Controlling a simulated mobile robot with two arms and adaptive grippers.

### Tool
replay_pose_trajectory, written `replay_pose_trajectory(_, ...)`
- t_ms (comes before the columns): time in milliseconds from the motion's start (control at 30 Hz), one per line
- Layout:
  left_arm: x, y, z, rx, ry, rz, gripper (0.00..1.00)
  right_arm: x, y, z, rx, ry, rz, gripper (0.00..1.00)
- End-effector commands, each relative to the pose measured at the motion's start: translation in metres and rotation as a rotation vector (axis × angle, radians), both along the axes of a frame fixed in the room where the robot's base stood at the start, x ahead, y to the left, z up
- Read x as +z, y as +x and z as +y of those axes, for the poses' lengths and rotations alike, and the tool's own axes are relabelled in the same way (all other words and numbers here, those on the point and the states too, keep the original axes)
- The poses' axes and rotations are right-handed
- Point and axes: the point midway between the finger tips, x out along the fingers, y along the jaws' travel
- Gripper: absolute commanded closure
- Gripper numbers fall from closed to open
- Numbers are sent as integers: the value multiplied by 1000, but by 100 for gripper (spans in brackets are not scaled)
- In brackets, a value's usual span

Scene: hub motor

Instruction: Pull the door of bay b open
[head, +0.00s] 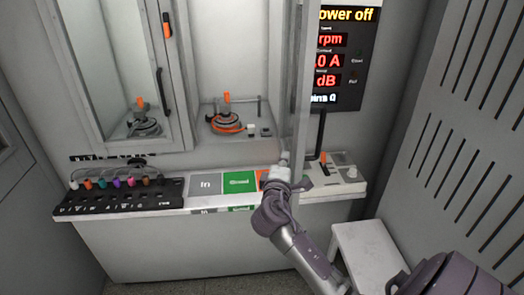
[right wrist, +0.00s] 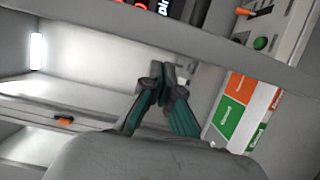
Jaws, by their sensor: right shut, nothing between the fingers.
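The right bay (head: 223,60) stands open, and its door (head: 303,85) is swung outward, seen nearly edge-on in the head view. I take this as bay b, though no bay letter is legible. The left bay's door (head: 188,75) is shut, with a dark handle (head: 161,92). My right gripper (head: 284,160) is beside the lower part of the open door; contact cannot be told. In the right wrist view its fingertips (right wrist: 163,75) are together and empty, with a grey bar, likely the door frame, beyond them. My left gripper is out of view.
A hub motor (head: 225,121) sits in the open bay and another (head: 144,124) behind the left door. A black rack (head: 125,198) of coloured plugs, sorting tiles (head: 240,183) and a control box (head: 335,177) line the ledge. A white stool (head: 370,255) stands at lower right.

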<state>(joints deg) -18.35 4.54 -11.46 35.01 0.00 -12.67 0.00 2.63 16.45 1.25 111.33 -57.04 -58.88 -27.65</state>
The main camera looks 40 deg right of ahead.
Motion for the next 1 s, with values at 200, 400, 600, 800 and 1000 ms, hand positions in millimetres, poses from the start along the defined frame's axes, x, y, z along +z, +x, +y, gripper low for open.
replay_pose_trajectory(200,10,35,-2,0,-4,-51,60,0,-26,-30,6,-1,1,100)
replay_pose_trajectory(400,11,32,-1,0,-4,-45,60,-1,-34,-42,6,1,1,100)
replay_pose_trajectory(600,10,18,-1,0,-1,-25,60,-1,-36,-45,5,1,-1,100)
replay_pose_trajectory(800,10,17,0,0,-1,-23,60,-1,-36,-44,5,1,-1,100)
replay_pose_trajectory(1000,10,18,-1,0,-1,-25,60,-1,-34,-45,5,1,0,100)
